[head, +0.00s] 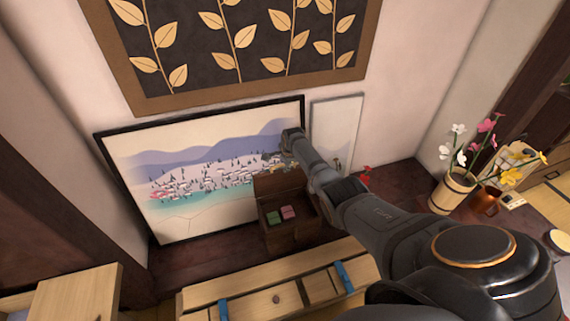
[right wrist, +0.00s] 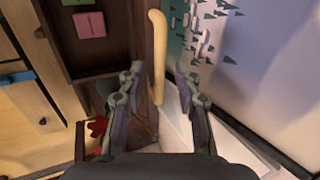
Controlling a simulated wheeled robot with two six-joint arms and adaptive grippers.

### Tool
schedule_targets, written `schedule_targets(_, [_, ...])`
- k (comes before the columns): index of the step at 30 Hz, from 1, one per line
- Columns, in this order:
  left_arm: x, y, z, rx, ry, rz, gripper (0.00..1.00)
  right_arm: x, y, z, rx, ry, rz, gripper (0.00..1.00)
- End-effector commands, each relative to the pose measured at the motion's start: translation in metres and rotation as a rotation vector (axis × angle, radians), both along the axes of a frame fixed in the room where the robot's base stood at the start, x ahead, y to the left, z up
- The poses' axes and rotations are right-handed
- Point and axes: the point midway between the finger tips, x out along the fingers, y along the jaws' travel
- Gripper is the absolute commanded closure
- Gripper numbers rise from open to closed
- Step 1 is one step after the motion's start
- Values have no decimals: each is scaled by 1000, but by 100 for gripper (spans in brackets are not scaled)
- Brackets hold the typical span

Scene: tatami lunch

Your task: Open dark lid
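A dark wooden box (head: 290,236) stands on the dark floorboard by the wall. Its dark lid (head: 277,184) is raised at the back, roughly upright. Inside lie a green block (head: 273,217) and a pink block (head: 289,212). In the right wrist view the box's dark inside (right wrist: 110,60) is at the upper left, with the green block and the pink block (right wrist: 89,25). My right gripper (right wrist: 157,82) is open beyond the raised lid. A pale rounded rod (right wrist: 157,50) lies between its fingers in the picture; I cannot tell whether they touch it. My left gripper is out of view.
A framed landscape picture (head: 200,180) and a smaller pale panel (head: 337,135) lean on the wall behind. A light wooden chest (head: 275,290) with blue straps stands in front.

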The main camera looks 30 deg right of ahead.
Motion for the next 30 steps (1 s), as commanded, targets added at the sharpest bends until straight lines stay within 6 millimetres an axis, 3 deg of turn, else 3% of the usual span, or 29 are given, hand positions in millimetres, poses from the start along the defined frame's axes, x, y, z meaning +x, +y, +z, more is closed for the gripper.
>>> schedule_targets(5, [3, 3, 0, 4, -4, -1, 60, -1, 0, 0, 0, 1, 0, 66])
schedule_targets(11, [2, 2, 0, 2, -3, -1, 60, -7, 1, 15, -1, -1, 0, 66])
schedule_targets(24, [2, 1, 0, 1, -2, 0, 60, -39, 9, 92, 0, -2, 0, 66])
schedule_targets(30, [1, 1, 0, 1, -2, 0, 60, -47, 11, 108, -1, 0, 0, 66])
